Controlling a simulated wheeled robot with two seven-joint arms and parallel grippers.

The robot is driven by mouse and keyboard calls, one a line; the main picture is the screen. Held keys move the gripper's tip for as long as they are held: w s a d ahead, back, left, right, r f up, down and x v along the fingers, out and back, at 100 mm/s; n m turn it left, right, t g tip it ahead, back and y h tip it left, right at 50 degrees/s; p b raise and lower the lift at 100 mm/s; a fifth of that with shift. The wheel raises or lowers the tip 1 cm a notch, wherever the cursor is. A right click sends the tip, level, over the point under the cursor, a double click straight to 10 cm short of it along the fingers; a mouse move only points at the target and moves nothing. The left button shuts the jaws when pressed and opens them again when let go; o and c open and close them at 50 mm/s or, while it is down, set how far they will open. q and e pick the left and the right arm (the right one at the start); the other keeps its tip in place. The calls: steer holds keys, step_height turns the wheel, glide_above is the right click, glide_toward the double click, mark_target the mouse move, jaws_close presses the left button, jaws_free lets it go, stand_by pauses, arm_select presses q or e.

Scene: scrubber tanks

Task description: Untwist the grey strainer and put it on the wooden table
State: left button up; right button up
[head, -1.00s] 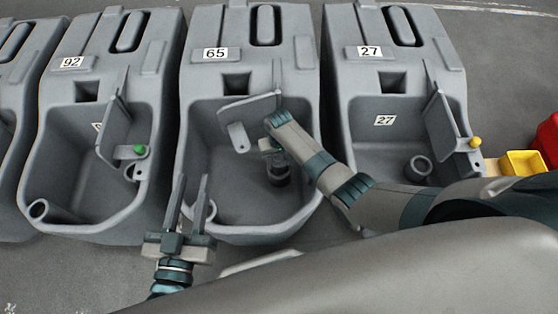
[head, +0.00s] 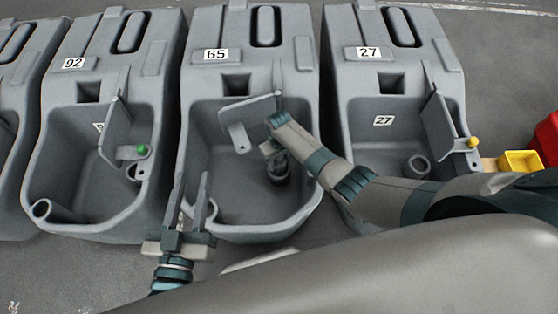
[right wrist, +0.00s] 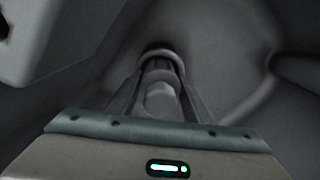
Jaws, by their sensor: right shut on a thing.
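The grey strainer (head: 279,174) is low in the basin of the middle tank, labelled 65 (head: 216,55). My right gripper (right wrist: 160,85) reaches down into that basin and is shut on the strainer, with a finger on each side of it. In the right wrist view the strainer's round rim (right wrist: 160,54) shows between the fingers. In the head view my right wrist covers part of it, so I cannot tell if it is still seated. My left gripper (head: 192,180) is open and empty at the front left rim of tank 65. A small strip of light wood (head: 490,164) shows at the right.
Tank 92 (head: 74,63) with a green knob (head: 142,150) stands left, and tank 27 (head: 368,53) with a yellow knob (head: 473,142) right. A flap (head: 250,108) hangs over the middle basin beside my right wrist. Yellow (head: 521,161) and red (head: 548,138) bins are far right.

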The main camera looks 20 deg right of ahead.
steer(key=shift+d+n+p, duration=0.1)
steer(key=shift+n+p, duration=0.25)
steer(key=shift+n, duration=0.95)
steer(key=shift+n, duration=0.5)
steer(key=o, duration=1.2)
steer(key=shift+o, duration=0.7)
steer(key=o, duration=0.8)
steer(key=shift+c, duration=0.2)
